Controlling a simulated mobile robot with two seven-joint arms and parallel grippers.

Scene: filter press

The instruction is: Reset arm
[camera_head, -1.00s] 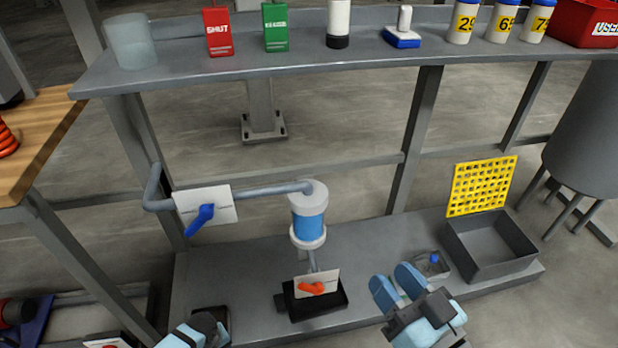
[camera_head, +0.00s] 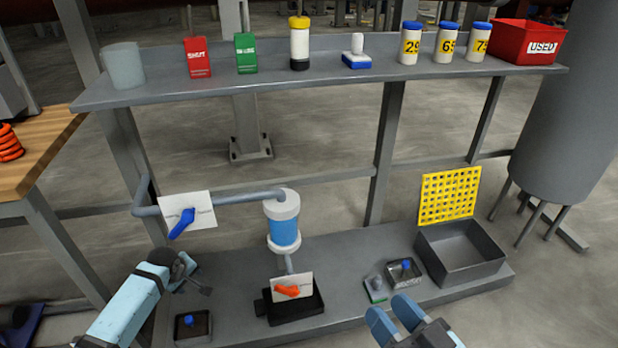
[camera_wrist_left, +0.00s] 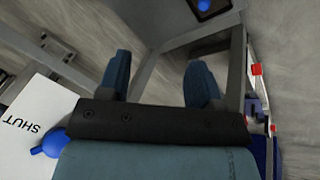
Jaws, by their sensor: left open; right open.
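My left gripper (camera_head: 192,275) is held above the lower bench's left end, near the blue valve handle (camera_head: 182,223) but apart from it. In the left wrist view its two blue fingers (camera_wrist_left: 162,76) stand apart with nothing between them. A white card reading SHUT (camera_wrist_left: 34,118) and a blue handle (camera_wrist_left: 48,146) are at that view's left. My right gripper (camera_head: 393,316) is open and empty at the bottom of the head view, in front of the bench's front edge. Its wrist is cut off by the picture edge.
A blue filter cylinder (camera_head: 284,225) stands mid-bench above an orange handle (camera_head: 288,291) in a black tray. A grey bin (camera_head: 462,255) with a yellow grid (camera_head: 450,196) stands right.

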